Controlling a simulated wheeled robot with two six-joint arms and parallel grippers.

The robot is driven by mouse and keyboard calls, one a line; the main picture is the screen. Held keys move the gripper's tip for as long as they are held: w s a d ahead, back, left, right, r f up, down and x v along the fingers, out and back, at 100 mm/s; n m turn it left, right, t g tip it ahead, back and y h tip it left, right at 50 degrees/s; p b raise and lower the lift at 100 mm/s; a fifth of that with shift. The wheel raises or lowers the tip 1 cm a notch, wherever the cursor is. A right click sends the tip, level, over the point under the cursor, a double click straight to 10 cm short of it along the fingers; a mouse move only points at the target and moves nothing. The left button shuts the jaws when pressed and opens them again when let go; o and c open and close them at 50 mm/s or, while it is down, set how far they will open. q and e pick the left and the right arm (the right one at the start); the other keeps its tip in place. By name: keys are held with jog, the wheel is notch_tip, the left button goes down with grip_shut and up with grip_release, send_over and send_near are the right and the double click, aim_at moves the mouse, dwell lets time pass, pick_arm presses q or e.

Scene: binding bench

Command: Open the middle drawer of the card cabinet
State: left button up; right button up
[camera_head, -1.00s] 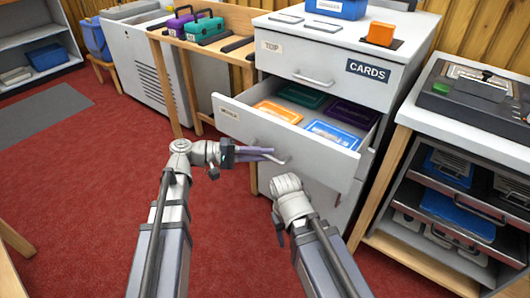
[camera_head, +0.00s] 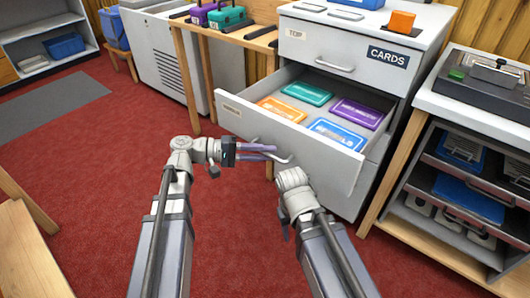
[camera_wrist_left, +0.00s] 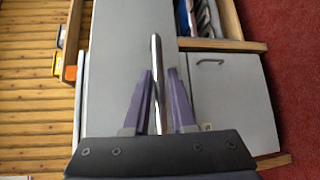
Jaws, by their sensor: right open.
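The card cabinet (camera_head: 340,36) is grey, with a CARDS label. Its middle drawer (camera_head: 270,133) is pulled well out, showing orange, teal, purple and blue card packs inside. Its bar handle (camera_head: 285,159) is on the drawer front. My left gripper (camera_head: 270,152) has its purple fingers on either side of the handle.
The top drawer (camera_head: 320,60) is shut. A wooden bench (camera_head: 185,40) with purple and teal cases stands left of the cabinet. A shelf unit (camera_head: 440,235) with trays stands close on the right. Red floor (camera_head: 90,170) is clear to the left.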

pick_arm(q)
jog(key=shift+o, duration=1.4)
jog(key=s+a+r+p, duration=0.1)
jog(key=a, duration=0.6)
jog(key=shift+a, duration=0.3)
